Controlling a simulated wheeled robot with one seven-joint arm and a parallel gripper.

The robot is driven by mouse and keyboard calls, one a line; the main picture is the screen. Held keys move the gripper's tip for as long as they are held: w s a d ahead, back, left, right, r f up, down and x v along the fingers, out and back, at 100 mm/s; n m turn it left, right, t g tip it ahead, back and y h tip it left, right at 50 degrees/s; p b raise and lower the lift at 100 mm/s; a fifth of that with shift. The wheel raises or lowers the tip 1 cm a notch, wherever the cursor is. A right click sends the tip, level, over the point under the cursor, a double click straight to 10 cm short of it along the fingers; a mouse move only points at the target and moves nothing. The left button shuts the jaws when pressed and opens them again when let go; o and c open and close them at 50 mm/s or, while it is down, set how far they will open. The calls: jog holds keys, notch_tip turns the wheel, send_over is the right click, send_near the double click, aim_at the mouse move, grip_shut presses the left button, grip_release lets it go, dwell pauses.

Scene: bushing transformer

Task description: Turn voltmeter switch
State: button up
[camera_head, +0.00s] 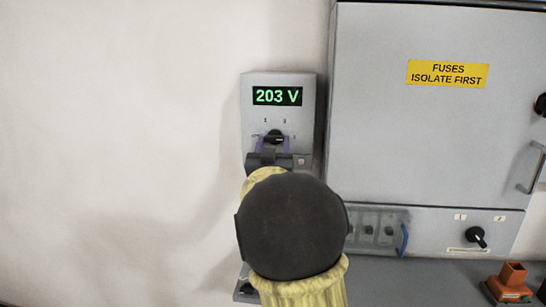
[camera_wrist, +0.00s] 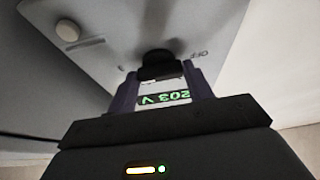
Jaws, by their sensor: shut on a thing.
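The voltmeter (camera_head: 248,110) is a grey box on the wall, left of the cabinet. Its green display (camera_head: 277,96) reads 203 V; it also shows upside down in the wrist view (camera_wrist: 163,97). The black voltmeter switch (camera_head: 274,136) sits below the display, under small position marks. In the wrist view the switch knob (camera_wrist: 157,60) is at the fingertips, with an OFF mark beside it. My gripper (camera_head: 273,141) is shut on the knob, one purple finger on each side. My arm hides what lies below the meter.
A large grey cabinet (camera_head: 420,130) with a yellow fuse label (camera_head: 448,74) stands close at right. Below it are a clear-covered fuse panel (camera_head: 375,228) with a blue handle, another black rotary switch (camera_head: 476,237) and an orange part (camera_head: 512,278). The wall at left is bare.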

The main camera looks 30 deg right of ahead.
jog(key=shift+m, duration=0.5)
jog(key=o, duration=1)
jog(key=shift+a, duration=0.1)
jog(key=shift+f+b, duration=0.1)
jog(key=shift+b, duration=0.2)
jog(key=b+v, duration=0.4)
jog(key=v, duration=1.3)
jog(key=shift+a+f, duration=0.1)
jog(key=shift+a, duration=0.1)
